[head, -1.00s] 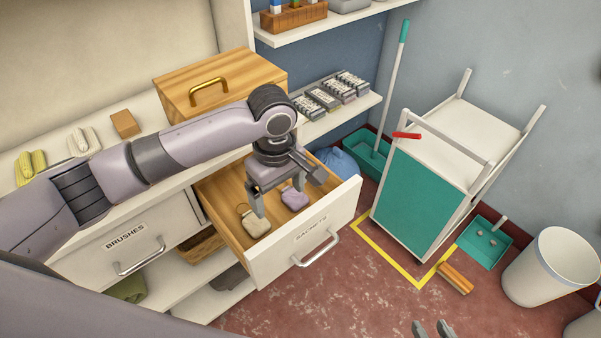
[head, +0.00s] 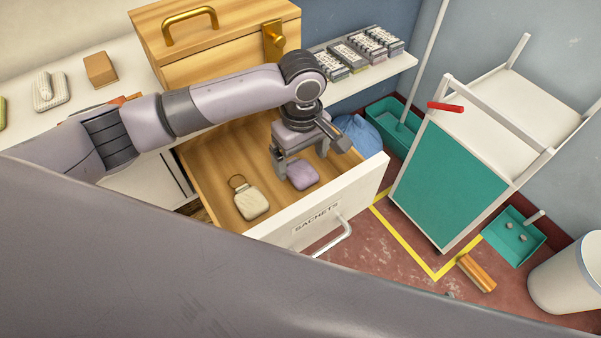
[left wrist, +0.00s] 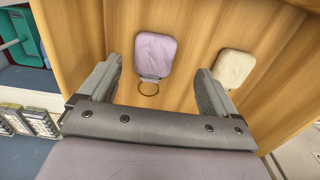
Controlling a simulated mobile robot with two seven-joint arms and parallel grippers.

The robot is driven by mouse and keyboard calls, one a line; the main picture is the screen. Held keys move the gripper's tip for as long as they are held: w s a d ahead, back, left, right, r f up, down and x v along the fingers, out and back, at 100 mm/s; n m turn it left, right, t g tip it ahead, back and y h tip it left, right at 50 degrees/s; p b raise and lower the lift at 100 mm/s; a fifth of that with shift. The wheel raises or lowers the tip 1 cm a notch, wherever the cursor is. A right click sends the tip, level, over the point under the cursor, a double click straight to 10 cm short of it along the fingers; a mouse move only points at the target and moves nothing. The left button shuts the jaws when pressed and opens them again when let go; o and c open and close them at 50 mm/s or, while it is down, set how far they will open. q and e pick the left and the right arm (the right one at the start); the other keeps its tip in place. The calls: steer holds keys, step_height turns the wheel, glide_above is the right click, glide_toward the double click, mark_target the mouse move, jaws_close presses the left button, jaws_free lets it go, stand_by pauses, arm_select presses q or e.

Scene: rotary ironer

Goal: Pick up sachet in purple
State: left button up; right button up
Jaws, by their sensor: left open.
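The purple sachet (head: 302,175) lies flat in the open drawer labelled SACHETS (head: 318,219). It also shows in the left wrist view (left wrist: 155,53), with its ring toward my gripper. A cream sachet (head: 251,203) with a ring lies to its left in the head view, and right of the purple one in the wrist view (left wrist: 234,68). My left gripper (head: 299,174) is open and empty, pointing down into the drawer over the purple sachet. In the wrist view, the purple sachet lies ahead, between the lines of the two fingers (left wrist: 160,85). My right gripper is not in view.
A wooden box (head: 225,50) with brass fittings stands on the counter behind my left arm. A shelf (head: 398,63) with several small packs is behind the drawer. A teal and white cart (head: 450,175) stands to the right. The drawer's front panel and walls surround the sachets.

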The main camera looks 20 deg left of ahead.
mark_target(303, 172)
arm_select(q)
steer(key=f, duration=0.4)
steer(key=shift+w+d+b, duration=0.15)
steer(key=shift+w+b, duration=0.15)
steer(key=shift+w, duration=0.05)
steer(key=shift+f, duration=0.55)
steer(key=c, duration=1.1)
steer(key=shift+r, duration=0.15)
step_height(303, 172, up, 20)
steer(key=p, duration=0.2)
steer(key=shift+p, duration=0.3)
